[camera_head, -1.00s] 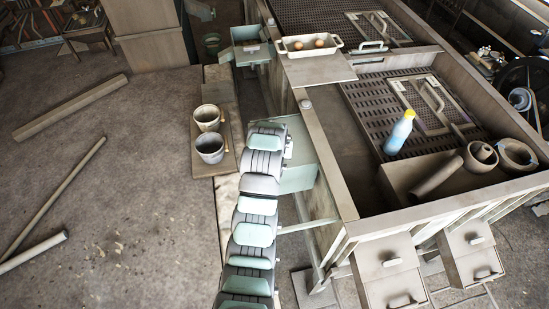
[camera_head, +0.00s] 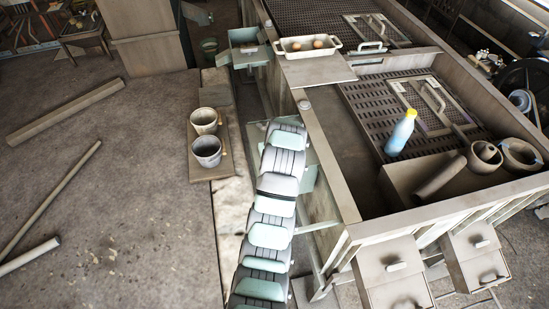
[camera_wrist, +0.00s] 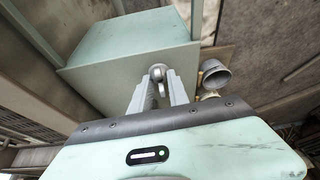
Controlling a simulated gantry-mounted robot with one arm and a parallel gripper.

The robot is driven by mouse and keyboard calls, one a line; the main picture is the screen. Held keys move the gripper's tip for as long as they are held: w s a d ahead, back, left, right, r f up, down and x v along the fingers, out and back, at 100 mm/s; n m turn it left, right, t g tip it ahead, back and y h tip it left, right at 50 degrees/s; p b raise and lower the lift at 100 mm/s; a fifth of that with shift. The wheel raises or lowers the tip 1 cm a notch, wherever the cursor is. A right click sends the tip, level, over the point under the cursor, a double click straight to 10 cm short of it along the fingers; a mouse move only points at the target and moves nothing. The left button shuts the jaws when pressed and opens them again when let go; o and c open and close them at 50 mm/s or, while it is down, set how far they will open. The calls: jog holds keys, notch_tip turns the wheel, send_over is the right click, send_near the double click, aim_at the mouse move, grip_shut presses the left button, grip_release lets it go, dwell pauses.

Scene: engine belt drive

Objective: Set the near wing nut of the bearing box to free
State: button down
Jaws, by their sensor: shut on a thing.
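In the wrist view a pale green box (camera_wrist: 125,72) fills the upper middle, with its front face towards my gripper. A small grey rounded metal piece, which looks like the wing nut (camera_wrist: 158,71), stands out at the lower part of this face. My gripper (camera_wrist: 160,84) is shut on it, with a finger on each side. The fingers hide most of it, so I cannot tell its exact turn. In the head view my segmented arm covers the gripper and the nut. Part of a pale green surface (camera_head: 308,179) shows beside the arm there.
Two pots (camera_head: 206,151) stand on a board left of my arm; one pot (camera_wrist: 214,75) shows right of the fingers in the wrist view. A long metal trough (camera_head: 330,165) runs along the arm's right side.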

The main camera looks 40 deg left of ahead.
jog(key=shift+d+f, duration=0.1)
jog(key=shift+f, duration=0.1)
jog(key=c, duration=1.3)
grip_release()
jog(key=shift+r, duration=0.1)
jog(key=shift+r, duration=0.1)
jog(key=shift+r, duration=0.35)
jog(key=p+v, duration=0.6)
jog(key=v, duration=0.4)
jog(key=shift+d, duration=0.1)
jog(key=shift+w, duration=0.1)
